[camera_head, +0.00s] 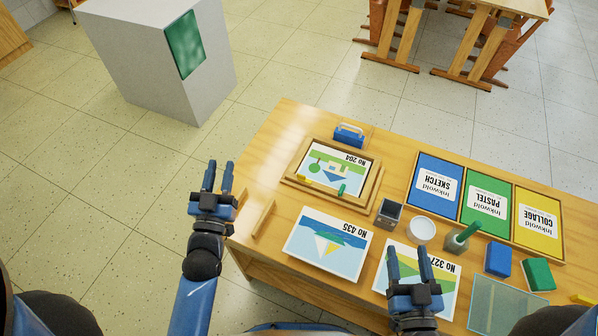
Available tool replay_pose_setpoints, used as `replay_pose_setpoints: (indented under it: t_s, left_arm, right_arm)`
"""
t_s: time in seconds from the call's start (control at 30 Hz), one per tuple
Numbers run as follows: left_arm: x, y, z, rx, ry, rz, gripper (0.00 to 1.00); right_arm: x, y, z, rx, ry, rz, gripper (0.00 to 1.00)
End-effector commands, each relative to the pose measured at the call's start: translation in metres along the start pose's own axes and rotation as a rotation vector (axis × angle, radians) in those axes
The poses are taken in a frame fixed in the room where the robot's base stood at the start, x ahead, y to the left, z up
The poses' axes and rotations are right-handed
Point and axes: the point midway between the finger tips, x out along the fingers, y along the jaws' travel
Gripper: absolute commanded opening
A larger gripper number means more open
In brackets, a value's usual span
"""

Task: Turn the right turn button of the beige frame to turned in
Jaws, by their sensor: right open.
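The beige frame (372,186) lies on the wooden table around a picture marked No 204 (322,160). A small green piece (341,190) sits at its near edge, right of the middle, and a small yellow piece (303,179) at its near left. They look like turn buttons, but their exact angles are too small to tell. My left gripper (218,176) is open and empty, left of the table and apart from the frame. My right gripper (408,264) is open and empty over the No 327 picture (446,285), nearer to me than the frame and to its right.
A blue handled block (348,136) stands behind the frame. Three labelled panels (487,208) and blue and green blocks (498,260) are right.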

Motion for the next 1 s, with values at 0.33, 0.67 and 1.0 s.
replay_pose_setpoints:
  t_s: [0.33, 0.67, 1.0]
  left_arm:
    - [0.132, 0.028, 0.048, 0.115, -0.168, 0.080, 0.32]
    - [0.233, 0.073, 0.081, 0.332, -0.439, 0.282, 0.32]
    - [0.266, 0.127, 0.100, 0.639, -0.762, 0.735, 0.32]
  right_arm:
    - [0.000, 0.000, 0.008, 0.000, 0.000, 0.000, 0.57]
    - [0.000, 0.000, 0.014, 0.000, 0.000, 0.000, 0.57]
    - [0.000, 0.000, 0.018, 0.000, 0.000, 0.000, 0.57]
